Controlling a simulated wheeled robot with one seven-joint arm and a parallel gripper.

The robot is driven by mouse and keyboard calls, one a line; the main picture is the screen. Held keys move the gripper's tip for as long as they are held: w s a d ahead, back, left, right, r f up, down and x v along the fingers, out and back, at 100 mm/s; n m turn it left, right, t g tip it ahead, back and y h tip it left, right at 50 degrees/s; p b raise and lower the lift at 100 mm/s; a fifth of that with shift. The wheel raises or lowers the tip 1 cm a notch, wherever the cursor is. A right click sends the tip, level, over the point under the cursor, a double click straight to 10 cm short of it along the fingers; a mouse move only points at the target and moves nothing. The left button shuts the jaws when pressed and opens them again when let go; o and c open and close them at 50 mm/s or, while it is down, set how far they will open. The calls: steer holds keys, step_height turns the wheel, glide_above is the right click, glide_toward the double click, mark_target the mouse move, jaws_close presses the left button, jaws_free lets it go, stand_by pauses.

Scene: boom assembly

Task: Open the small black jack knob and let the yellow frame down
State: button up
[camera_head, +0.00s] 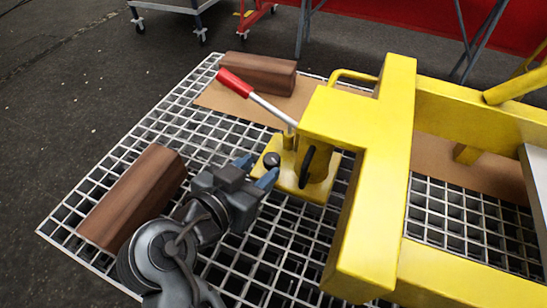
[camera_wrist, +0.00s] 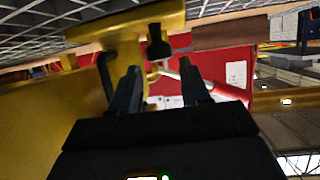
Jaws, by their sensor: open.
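The yellow frame (camera_head: 375,140) stands over the grating at the right in the head view. Under its near end is a yellow jack with a red-tipped lever (camera_head: 235,82) pointing up and left. The small black jack knob (camera_head: 271,160) sits at the left side of the jack base. It also shows in the wrist view (camera_wrist: 158,42), beyond the fingertips. My gripper (camera_head: 258,170) is open and empty, with its blue-grey fingers close to the knob. In the wrist view the fingers (camera_wrist: 158,82) are spread to either side of the knob's line; I cannot tell whether they touch it.
A brown wooden block (camera_head: 135,195) lies on the grating (camera_head: 95,190) left of my arm. Another block (camera_head: 258,75) lies behind the lever on a brown board (camera_head: 222,101). A wheeled cart (camera_head: 172,8) and a red barrier (camera_head: 400,22) stand beyond.

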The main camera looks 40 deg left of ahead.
mark_target(273, 158)
steer(key=b+x, duration=0.1)
steer(key=x, duration=0.5)
steer(key=shift+s, duration=0.1)
steer(key=c, duration=0.7)
steer(key=y+p, duration=0.1)
steer(key=n, duration=0.1)
steer(key=n+y+p, duration=0.1)
steer(key=shift+d+r+g+y+p, duration=0.25)
steer(key=shift+g+y+p, duration=0.05)
steer(key=shift+p, duration=0.05)
steer(key=shift+a+n+g+y+p, duration=0.1)
steer(key=shift+n+g+y+p, duration=0.2)
steer(key=shift+n+y+p, duration=0.5)
steer(key=shift+a+f+n+y+p, duration=0.1)
steer(key=shift+f+n+y+p, duration=0.2)
steer(key=shift+n+y, duration=0.15)
